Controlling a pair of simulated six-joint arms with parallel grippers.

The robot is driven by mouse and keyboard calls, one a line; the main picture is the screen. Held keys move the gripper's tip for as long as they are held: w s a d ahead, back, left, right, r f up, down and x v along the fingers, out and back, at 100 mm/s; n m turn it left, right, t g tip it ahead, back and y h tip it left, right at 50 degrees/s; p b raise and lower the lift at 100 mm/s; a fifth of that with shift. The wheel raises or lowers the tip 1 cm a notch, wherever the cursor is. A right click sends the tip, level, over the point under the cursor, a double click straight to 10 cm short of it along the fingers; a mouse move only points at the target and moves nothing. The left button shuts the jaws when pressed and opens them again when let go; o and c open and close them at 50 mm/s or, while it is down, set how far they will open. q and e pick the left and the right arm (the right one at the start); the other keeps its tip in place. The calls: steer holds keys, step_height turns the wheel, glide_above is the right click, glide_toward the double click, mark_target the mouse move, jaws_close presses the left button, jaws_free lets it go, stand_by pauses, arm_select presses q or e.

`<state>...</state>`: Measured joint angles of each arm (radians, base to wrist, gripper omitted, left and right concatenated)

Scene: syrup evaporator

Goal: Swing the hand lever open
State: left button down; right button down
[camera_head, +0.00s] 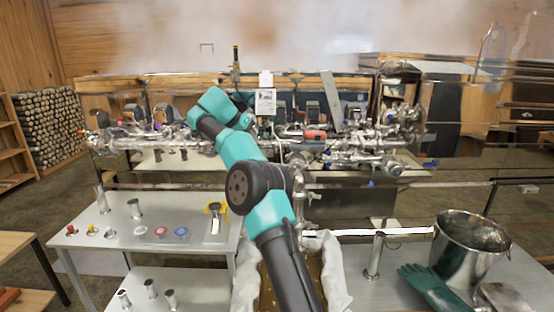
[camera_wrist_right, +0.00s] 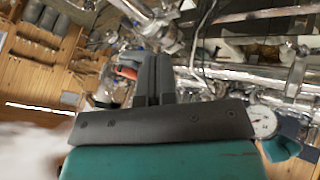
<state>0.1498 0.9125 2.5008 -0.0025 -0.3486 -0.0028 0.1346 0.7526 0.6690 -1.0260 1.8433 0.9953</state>
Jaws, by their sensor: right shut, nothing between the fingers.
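My right gripper (camera_wrist_right: 153,78) is shut and empty, its two dark fingers side by side in the right wrist view. A red-orange grip (camera_wrist_right: 126,72) shows just left of the fingers, partly hidden by them; it may be the hand lever, and I cannot tell whether they touch. In the head view, a red part (camera_head: 315,134) sits on the steel pipework (camera_head: 345,158), right of my right arm; I cannot tell whether it is the same part. My arm reaches up and left to the pipework, and its gripper end is hidden there. My left gripper is not in view.
A round dial gauge (camera_wrist_right: 262,122) is right of the gripper base. Steam hangs over the evaporator. A side table (camera_head: 90,238) with small parts stands at left. A steel bucket (camera_head: 468,250) and green gloves (camera_head: 432,290) are at front right.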

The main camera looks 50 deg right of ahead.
steer(key=s+d+f, duration=0.6)
steer(key=d+f, duration=0.1)
steer(key=shift+s, duration=0.25)
stand_by(0.5)
steer(key=shift+a, duration=0.1)
